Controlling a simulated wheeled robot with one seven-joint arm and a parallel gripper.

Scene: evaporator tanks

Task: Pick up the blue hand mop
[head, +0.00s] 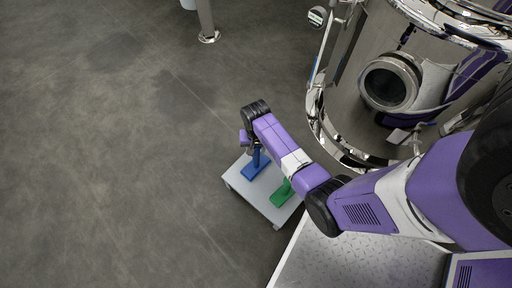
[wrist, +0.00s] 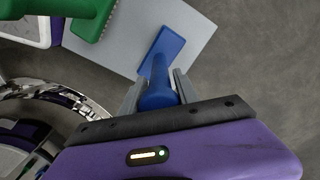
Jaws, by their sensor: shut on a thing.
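The blue hand mop (wrist: 163,55) has a flat rectangular head and a thick round handle. In the wrist view its handle (wrist: 158,92) is between the two grey fingers of my gripper (wrist: 157,88), which is shut on it. The mop head is over the light grey board top (wrist: 205,40); I cannot tell whether it touches it. In the head view the mop (head: 254,166) shows partly below my wrist, and my gripper (head: 250,146) is mostly hidden by the arm.
A green hand tool (head: 282,193) stands beside the mop on the light grey stand (head: 238,183); it also shows in the wrist view (wrist: 88,18). A shiny steel tank (head: 345,100) rises close on the right. A metal leg (head: 207,30) stands far back. Floor at left is clear.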

